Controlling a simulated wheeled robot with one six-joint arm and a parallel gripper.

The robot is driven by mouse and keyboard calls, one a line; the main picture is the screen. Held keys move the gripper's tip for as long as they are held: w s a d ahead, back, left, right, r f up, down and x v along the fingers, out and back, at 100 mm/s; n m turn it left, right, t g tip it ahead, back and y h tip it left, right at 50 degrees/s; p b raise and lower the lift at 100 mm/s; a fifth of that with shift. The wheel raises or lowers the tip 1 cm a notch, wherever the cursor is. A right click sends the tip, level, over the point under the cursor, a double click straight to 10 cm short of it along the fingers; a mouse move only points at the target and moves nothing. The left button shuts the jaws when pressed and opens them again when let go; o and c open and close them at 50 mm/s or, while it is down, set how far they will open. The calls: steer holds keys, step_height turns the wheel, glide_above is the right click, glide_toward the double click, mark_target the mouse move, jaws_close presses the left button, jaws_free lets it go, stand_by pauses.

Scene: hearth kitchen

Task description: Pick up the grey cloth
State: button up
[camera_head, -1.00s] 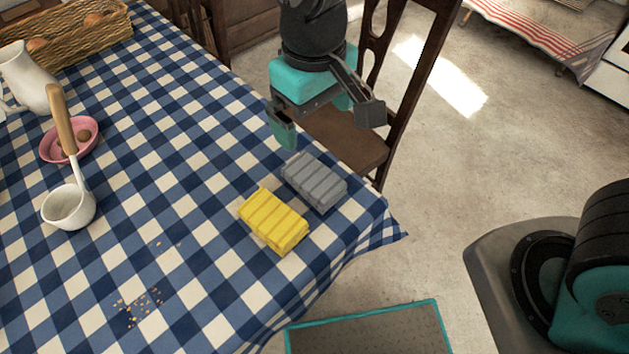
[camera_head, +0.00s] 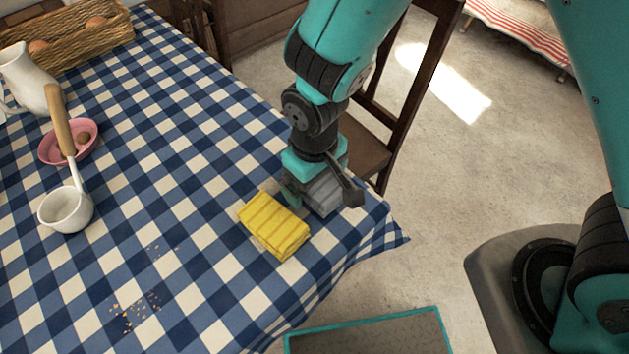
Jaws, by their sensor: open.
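The grey cloth (camera_head: 325,197) is a folded, ridged pad on the blue checked tablecloth near the table's right corner. My gripper (camera_head: 322,198) is open and pointing down over it, with one finger on its left side and the other on its right. The gripper's body hides the cloth's upper part. I cannot tell whether the fingers touch the cloth.
A yellow folded cloth (camera_head: 273,226) lies just left of the grey one, close to my left finger. A white ladle (camera_head: 66,208), a pink dish (camera_head: 84,136), a jug (camera_head: 25,75) and a basket (camera_head: 75,43) stand further left. A wooden chair (camera_head: 365,150) is behind the corner.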

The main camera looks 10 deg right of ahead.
steer(key=shift+f, duration=0.2)
steer(key=c, duration=1)
steer(key=shift+r, duration=0.15)
steer(key=shift+c, duration=0.2)
step_height(320, 180, up, 20)
steer(key=p, duration=0.2)
